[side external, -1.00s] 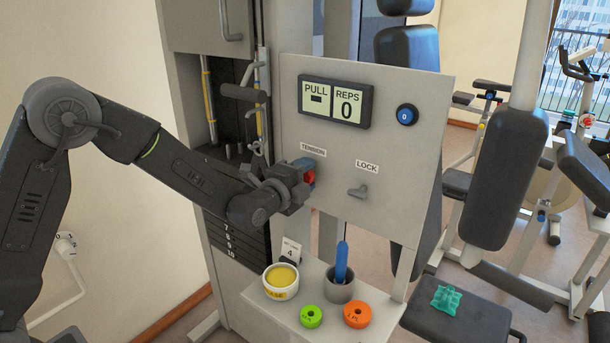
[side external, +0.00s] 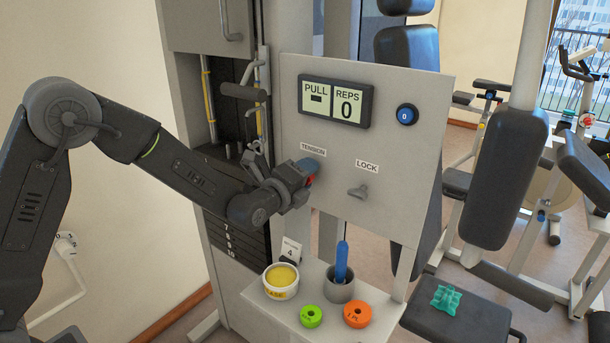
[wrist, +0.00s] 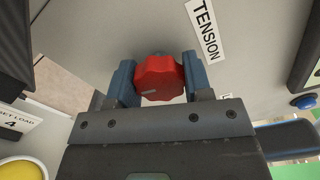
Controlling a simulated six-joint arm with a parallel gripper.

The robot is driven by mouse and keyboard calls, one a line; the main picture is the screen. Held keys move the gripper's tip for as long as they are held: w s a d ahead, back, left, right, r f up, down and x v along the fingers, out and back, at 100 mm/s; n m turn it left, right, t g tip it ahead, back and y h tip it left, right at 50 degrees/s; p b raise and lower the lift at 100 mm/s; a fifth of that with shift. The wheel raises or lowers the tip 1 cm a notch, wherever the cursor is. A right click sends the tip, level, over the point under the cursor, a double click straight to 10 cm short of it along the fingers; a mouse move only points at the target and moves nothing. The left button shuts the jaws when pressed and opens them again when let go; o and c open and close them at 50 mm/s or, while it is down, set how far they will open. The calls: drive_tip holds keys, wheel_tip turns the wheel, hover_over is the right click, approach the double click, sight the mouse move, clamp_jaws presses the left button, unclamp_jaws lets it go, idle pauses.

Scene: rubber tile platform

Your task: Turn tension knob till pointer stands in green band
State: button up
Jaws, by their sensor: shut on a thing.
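The tension knob is red and lobed, on the grey panel beside the TENSION label (side external: 312,150). In the wrist view the knob (wrist: 160,80) sits between the two blue fingers of my gripper (wrist: 159,76), which is shut on it. In the side view my gripper (side external: 308,174) is at the panel and covers most of the knob (side external: 311,181); only a little red shows. The TENSION label also shows in the wrist view (wrist: 206,30), tilted. I cannot make out a pointer or a green band in either view.
A LOCK lever (side external: 358,191) is right of the knob. Above are a PULL/REPS display (side external: 335,100) and a blue button (side external: 406,115). The shelf below holds a yellow-filled tub (side external: 281,281), a cup with a blue-handled tool (side external: 340,288), and green (side external: 311,316) and orange (side external: 357,314) rings.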

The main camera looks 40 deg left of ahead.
drive_tip(key=o, duration=0.9)
drive_tip(key=s, duration=1.4)
drive_tip(key=shift+w, duration=0.1)
drive_tip(key=s+a+r+n+g, duration=0.1)
drive_tip(key=s+n+g, duration=0.3)
drive_tip(key=s+n, duration=0.3)
drive_tip(key=s+a+r+n+g, duration=0.2)
drive_tip(key=s+n+g, duration=0.2)
drive_tip(key=s+n, duration=0.3)
drive_tip(key=s+a+r+n+g, duration=0.1)
drive_tip(key=s+n+g, duration=0.3)
drive_tip(key=s+n, duration=0.4)
drive_tip(key=shift+s+a+r, duration=0.15)
drive_tip(key=shift+s+r, duration=0.2)
drive_tip(key=shift+s, duration=0.1)
